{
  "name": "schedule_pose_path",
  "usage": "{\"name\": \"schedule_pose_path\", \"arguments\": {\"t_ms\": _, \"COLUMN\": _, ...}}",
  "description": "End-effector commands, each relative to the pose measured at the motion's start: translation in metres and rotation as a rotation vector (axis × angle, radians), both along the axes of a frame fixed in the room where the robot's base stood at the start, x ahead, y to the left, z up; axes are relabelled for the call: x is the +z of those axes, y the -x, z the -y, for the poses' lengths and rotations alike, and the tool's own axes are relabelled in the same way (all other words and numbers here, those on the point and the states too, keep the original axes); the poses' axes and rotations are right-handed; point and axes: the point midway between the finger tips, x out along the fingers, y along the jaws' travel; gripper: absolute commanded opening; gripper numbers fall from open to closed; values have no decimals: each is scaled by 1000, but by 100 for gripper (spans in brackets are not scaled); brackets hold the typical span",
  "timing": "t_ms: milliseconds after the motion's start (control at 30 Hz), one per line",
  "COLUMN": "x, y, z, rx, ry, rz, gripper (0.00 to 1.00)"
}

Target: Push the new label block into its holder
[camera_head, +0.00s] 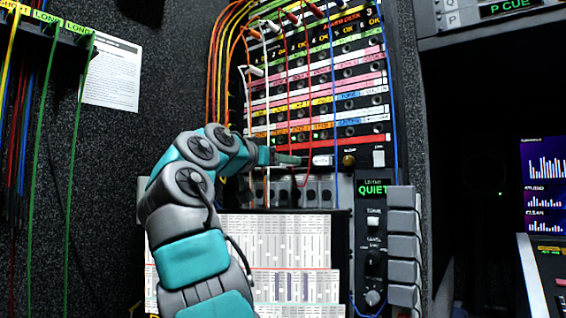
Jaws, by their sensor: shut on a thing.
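My gripper (300,160) reaches in from the left, at the end of the teal and grey arm, low on the patch panel. Its small dark fingers are shut on a small white block (322,160), which I take for the new label block. The block is in front of the dark strip below the red row. Whether it touches the panel cannot be told. The holder is not clearly made out; colored label strips (345,104) run in rows across the panel above.
Patch cords (308,90) hang down over the panel near my gripper. A brass knob (348,160) is right of the block. Grey stacked blocks (403,222) and a control unit marked QUIET (373,190) stand at lower right. A printed chart (290,243) hangs below.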

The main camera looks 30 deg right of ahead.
Motion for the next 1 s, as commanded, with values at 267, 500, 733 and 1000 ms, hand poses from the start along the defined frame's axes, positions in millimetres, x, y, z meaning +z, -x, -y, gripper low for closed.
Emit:
{"name": "schedule_pose_path", "arguments": {"t_ms": 267, "x": 0, "y": 0, "z": 1, "rx": 0, "ry": 0, "rz": 0, "gripper": 0}}
{"name": "schedule_pose_path", "arguments": {"t_ms": 500, "x": 0, "y": -2, "z": 5, "rx": 0, "ry": 0, "rz": 0, "gripper": 0}}
{"name": "schedule_pose_path", "arguments": {"t_ms": 733, "x": 0, "y": -4, "z": 10, "rx": 0, "ry": 0, "rz": 0, "gripper": 0}}
{"name": "schedule_pose_path", "arguments": {"t_ms": 1000, "x": 0, "y": -6, "z": 16, "rx": 0, "ry": 0, "rz": 0, "gripper": 0}}
